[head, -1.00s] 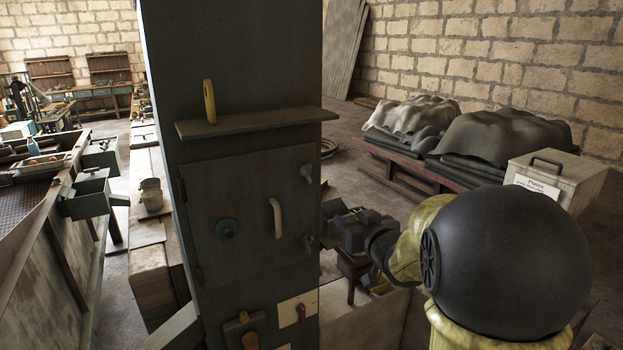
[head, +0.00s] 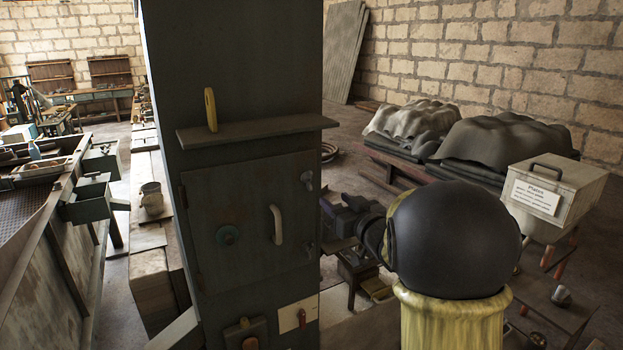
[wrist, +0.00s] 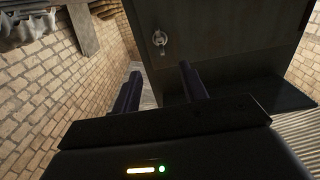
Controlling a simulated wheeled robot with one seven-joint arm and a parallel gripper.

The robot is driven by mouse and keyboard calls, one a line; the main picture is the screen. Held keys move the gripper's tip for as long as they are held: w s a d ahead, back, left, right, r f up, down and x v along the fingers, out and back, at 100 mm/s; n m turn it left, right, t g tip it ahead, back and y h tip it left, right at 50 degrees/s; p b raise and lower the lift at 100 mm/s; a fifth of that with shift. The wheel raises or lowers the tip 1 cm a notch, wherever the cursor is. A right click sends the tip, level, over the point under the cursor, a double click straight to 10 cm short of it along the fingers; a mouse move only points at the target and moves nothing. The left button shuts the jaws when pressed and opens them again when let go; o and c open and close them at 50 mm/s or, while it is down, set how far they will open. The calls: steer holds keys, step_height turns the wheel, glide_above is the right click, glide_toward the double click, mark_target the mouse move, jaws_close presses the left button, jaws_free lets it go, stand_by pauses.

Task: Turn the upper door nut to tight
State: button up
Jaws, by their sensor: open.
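The grey cabinet door (head: 245,215) is shut on the tall dark column. The upper door nut (head: 307,180), a small metal wing nut, sits at the door's upper right edge. The lower door nut (head: 309,248) is below it. My gripper (head: 338,212) is just right of the column, partly hidden by my arm and hard to make out against the dark. In the wrist view, my gripper's two dark fingers (wrist: 160,72) are apart with nothing between them. One metal wing nut (wrist: 159,38) shows beyond the fingertips, not touched; it seems to be the upper one.
A shelf (head: 260,130) juts out above the door, holding a yellow object (head: 210,110). A labelled box (head: 550,200) and covered stacks (head: 505,140) are at the right.

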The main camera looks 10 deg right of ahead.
mark_target(309, 179)
steer(key=p+x, duration=0.5)
steer(key=x, duration=0.8)
steer(key=shift+w+a+p, duration=0.1)
steer(key=shift+w+p, duration=0.15)
steer(key=shift+p, duration=0.05)
steer(key=shift+c, duration=0.2)
jaws_close()
